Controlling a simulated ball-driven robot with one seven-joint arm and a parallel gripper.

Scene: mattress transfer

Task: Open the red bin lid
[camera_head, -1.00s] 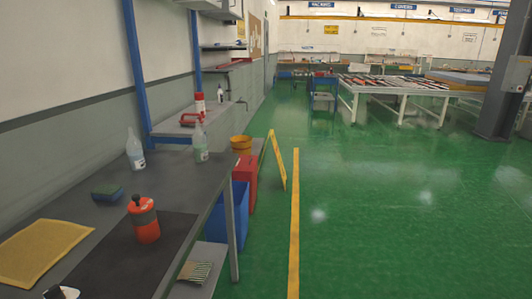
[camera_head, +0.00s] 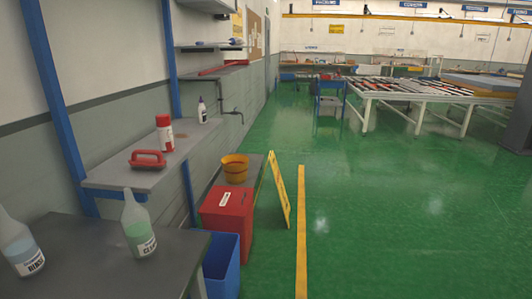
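The red bin (camera_head: 228,222) stands on the floor at the left of the aisle, just past the end of the grey workbench. Its flat red lid (camera_head: 229,201) looks shut and carries a small white label. A blue open bin (camera_head: 221,265) stands in front of it on the near side and hides part of its lower front. My gripper is not in view.
Green floor (camera_head: 400,220) is clear to the right of the yellow line.

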